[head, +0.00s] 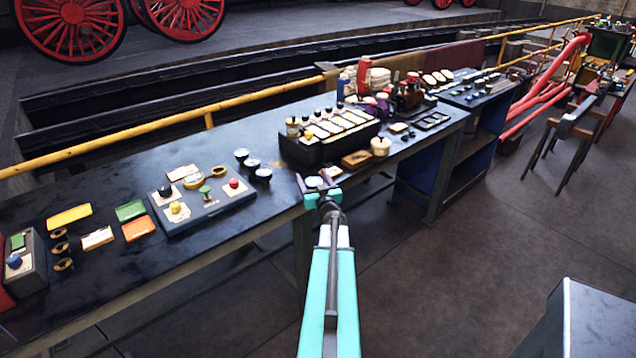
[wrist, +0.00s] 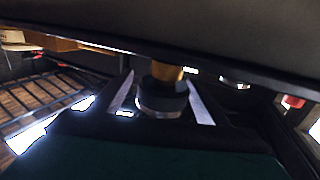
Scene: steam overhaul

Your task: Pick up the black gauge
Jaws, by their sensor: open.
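My gripper (head: 316,182) is open at the front edge of the long dark bench. A small round gauge (head: 313,181) with a pale face shows between its fingers in the head view. In the wrist view a dark round body (wrist: 162,101) sits between the two spread fingers, with a brass-coloured part (wrist: 168,72) beyond it. I cannot tell whether either finger touches it. Three similar dark round pieces with pale tops, one of them (head: 263,174) nearest my gripper, stand on the bench to the left.
A black rack (head: 300,152) with pale bars and knobs stands just behind my gripper. A brass-coloured box (head: 356,159) and a cream round pot (head: 380,146) are to the right. A control panel (head: 205,212) lies to the left. A yellow rail (head: 150,128) runs behind the bench.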

